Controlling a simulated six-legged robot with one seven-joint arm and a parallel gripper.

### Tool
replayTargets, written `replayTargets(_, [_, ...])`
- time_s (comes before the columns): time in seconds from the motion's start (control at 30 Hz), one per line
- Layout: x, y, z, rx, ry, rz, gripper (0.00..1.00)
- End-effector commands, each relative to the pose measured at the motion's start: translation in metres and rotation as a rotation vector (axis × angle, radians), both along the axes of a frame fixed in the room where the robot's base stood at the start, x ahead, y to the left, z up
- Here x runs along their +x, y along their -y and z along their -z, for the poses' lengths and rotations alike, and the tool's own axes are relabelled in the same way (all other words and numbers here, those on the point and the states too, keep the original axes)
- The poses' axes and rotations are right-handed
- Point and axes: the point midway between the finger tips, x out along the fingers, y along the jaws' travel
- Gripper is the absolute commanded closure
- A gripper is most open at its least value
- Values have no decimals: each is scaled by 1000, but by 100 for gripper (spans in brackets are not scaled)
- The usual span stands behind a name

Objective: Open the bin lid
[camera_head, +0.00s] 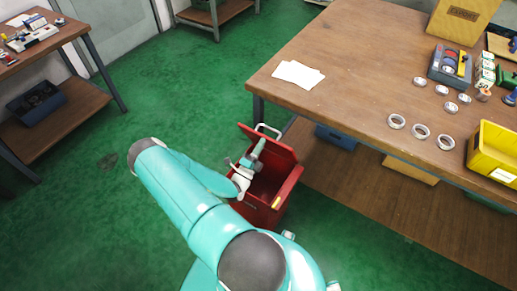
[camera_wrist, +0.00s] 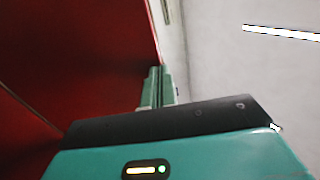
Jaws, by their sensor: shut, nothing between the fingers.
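The red bin (camera_head: 284,196) stands on the green floor beside the large workbench. Its red lid (camera_head: 281,149) is raised and tilted back at the far side, with a pale handle at its top edge, and the dark inside shows. My gripper (camera_head: 261,144) is in front of the lid's inner face, above the bin opening. In the wrist view my gripper's fingers (camera_wrist: 155,86) are together with nothing between them, and the red lid (camera_wrist: 90,50) fills the left side. I cannot tell whether the fingers touch the lid.
The wooden workbench (camera_head: 350,62) is right of the bin, with papers (camera_head: 298,74), several metal rings and a yellow container (camera_head: 493,153) on top. Its lower shelf (camera_head: 370,205) runs close to the bin. Green floor (camera_head: 120,195) is open to the left.

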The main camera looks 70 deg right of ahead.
Motion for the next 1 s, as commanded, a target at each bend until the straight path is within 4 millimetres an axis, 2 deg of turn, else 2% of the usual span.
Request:
replayTargets(0.23, [0,4,-2,-2,-1,-2,100])
replayTargets(0.57, [-6,40,-22,-1,-1,-2,100])
replayTargets(1.0, [-6,38,-21,0,0,-1,100])
